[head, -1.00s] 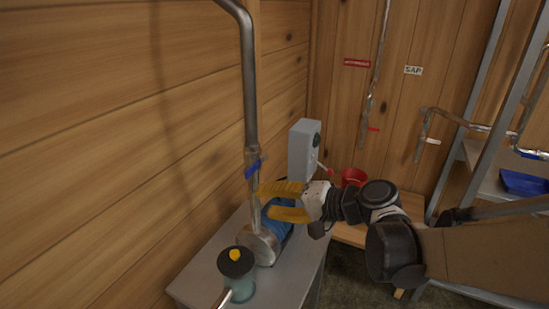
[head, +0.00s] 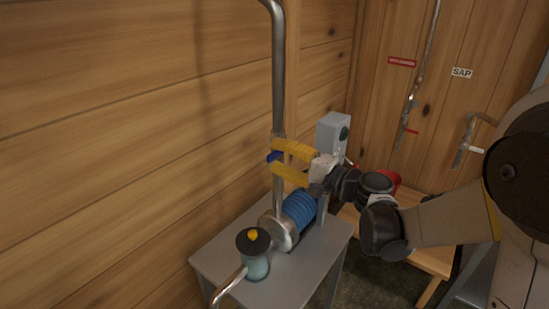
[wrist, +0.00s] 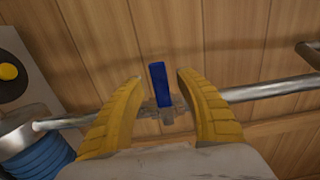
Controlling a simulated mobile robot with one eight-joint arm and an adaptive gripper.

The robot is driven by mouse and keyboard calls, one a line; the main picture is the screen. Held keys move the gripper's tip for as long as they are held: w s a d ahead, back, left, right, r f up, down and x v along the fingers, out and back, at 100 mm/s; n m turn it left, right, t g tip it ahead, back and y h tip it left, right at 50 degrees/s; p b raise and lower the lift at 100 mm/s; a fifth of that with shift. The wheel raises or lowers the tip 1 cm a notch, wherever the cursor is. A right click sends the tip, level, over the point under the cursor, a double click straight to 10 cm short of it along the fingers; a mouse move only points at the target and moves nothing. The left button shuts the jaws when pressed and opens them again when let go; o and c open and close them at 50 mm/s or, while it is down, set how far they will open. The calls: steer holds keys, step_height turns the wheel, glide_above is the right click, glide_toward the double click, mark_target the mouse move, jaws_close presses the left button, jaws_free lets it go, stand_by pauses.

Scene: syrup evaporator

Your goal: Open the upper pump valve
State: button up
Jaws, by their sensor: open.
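The upper pump valve is on the vertical metal pipe (head: 279,90) above the pump (head: 298,212). Its blue handle (head: 272,157) shows only in part in the head view, at the tips of my fingers. In the wrist view the blue handle (wrist: 158,84) is in full view and lies across the pipe (wrist: 265,90). My gripper (head: 276,156) has yellow fingers and is open at the valve. In the wrist view one finger of my gripper (wrist: 160,79) is on each side of the handle, with a gap on both sides. I cannot tell the exact depth.
A grey table (head: 222,258) carries the pump and a teal canister (head: 255,262) with a black top and yellow knob. A grey box (head: 332,133) stands behind my gripper. The wooden wall (head: 110,130) is close behind the pipe. A red container (head: 391,182) is to the right.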

steer(key=shift+w+a, duration=0.25)
jaws_close()
